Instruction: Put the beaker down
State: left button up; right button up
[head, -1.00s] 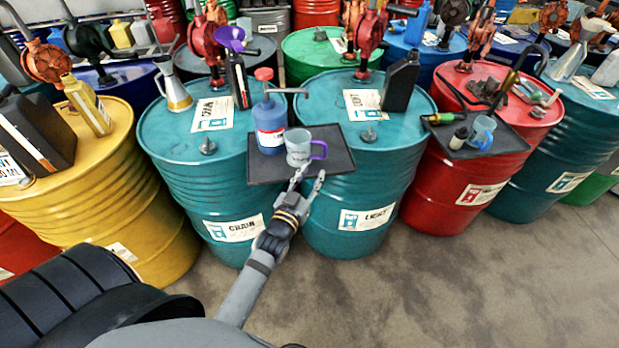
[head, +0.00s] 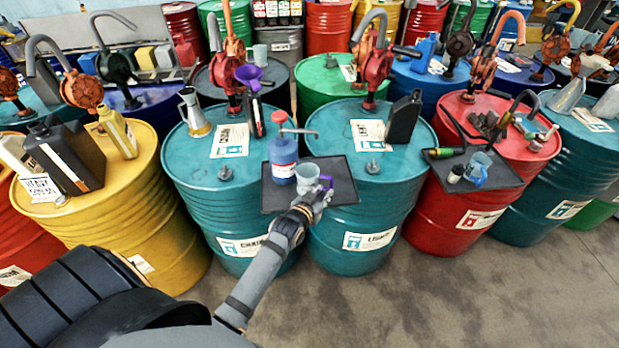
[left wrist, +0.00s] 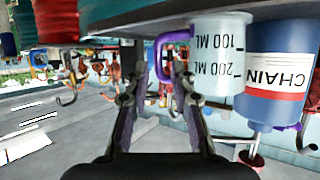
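The clear beaker (head: 307,177) with a purple handle stands upright on the front of a dark tray (head: 341,175). The picture is turned over in the left wrist view, where the beaker (left wrist: 219,62) shows its 100 and 200 ML marks. My left gripper (head: 315,195) is at the beaker's front, by the handle. In the left wrist view its two fingers (left wrist: 163,75) are apart, with the handle at the right finger's tip and reaching into the gap. Contact with the handle is hard to tell. My right gripper is not in view.
A blue bottle (head: 283,160) with a red pump top stands left of the beaker, close to it. The tray spans two teal drums (head: 215,203). A black jug (head: 403,118) stands behind to the right. Another tray (head: 497,176) with a second beaker sits on the red drum.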

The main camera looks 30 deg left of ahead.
aim_at(331, 186)
pick_arm(q)
jog(key=shift+x, duration=1.05)
jog(key=shift+w, duration=0.2)
jog(key=p+x, duration=0.1)
jog(key=x, duration=0.3)
jog(key=shift+w+d+f+p, duration=0.1)
jog(key=shift+w+p, duration=0.2)
jog(key=shift+w, duration=0.05)
jog(key=shift+s, duration=0.1)
jog(key=shift+c, duration=1.2)
grip_shut()
